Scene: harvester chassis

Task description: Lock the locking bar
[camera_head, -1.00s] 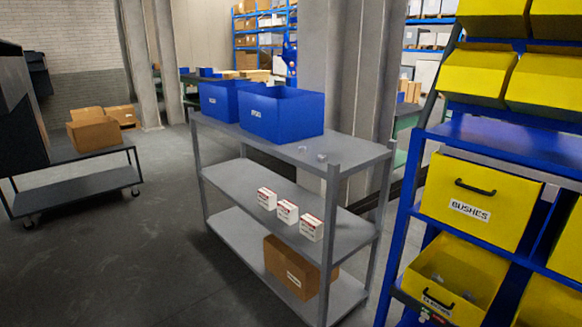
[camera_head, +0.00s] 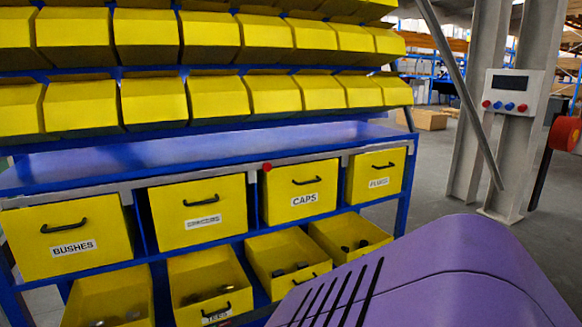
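No part is marked as the locking bar. A long grey bar (camera_head: 130,184) runs along the front of the blue rack, just above the labelled yellow drawers. A small red knob (camera_head: 267,167) sits on it near the middle. I cannot tell whether this is the locking bar or whether it is locked. A separate grey diagonal bar (camera_head: 460,90) slants down at the right, in front of a pillar. Neither of my grippers shows in the head view.
Yellow drawers, including BUSHES (camera_head: 65,240) and CAPS (camera_head: 300,190), stand above open bins (camera_head: 210,285). A purple slotted cover (camera_head: 440,275) fills the lower right. A panel with red and blue buttons (camera_head: 512,93) is on the pillar.

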